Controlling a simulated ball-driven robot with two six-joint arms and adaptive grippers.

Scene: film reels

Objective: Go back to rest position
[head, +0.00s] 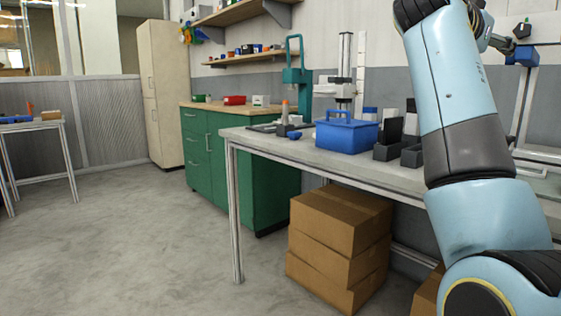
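My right arm rises from the bottom right corner of the head view, light blue and grey, and bends at the top edge. Beyond the bend, its far links are partly hidden behind the upper arm. A small dark and grey shape at the end seems to be my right gripper (505,45); it is too small and covered to tell whether it is open or shut. My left arm and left gripper are not in view. No film reel can be made out.
A grey workbench (262,139) bears a blue tote (347,137) and dark bins (388,151). Cardboard boxes (338,231) are stacked under it. A green cabinet (197,150), beige locker (160,90) and small side table (30,127) stand behind. The left floor is clear.

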